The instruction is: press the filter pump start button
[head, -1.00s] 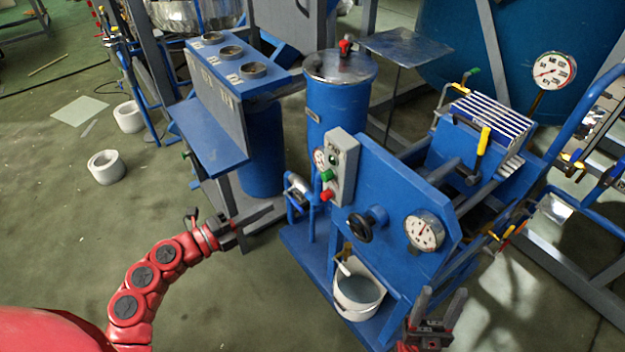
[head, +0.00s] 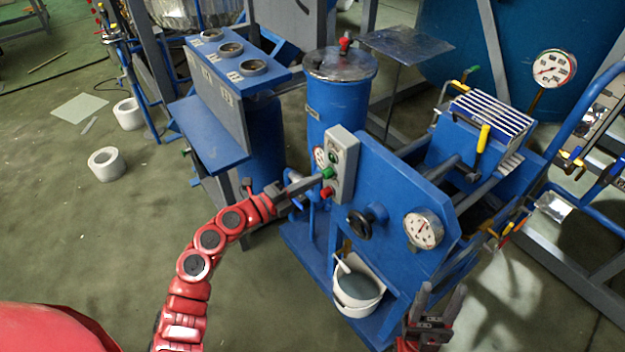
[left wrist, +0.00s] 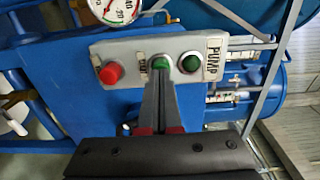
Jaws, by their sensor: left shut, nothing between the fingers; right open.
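The pump control box (head: 343,165) is a grey panel on the side of the blue filter machine. It carries a green button (head: 327,173), a red button (head: 326,192) and a dark green round lamp or button (head: 333,156) nearest the PUMP label. My left gripper (head: 322,176) is shut and empty, its fingertips at the middle green button. In the left wrist view the fingertips (left wrist: 160,72) overlap the lower part of that green button (left wrist: 160,62); contact looks likely but its depth is unclear. The red button (left wrist: 111,73) is to the left. My right gripper (head: 440,300) is open, at the lower right.
A black handwheel (head: 360,225) and a pressure gauge (head: 424,230) sit on the machine's front plate. A white bucket (head: 358,290) stands below. A blue stand with round openings (head: 210,95) is to the left.

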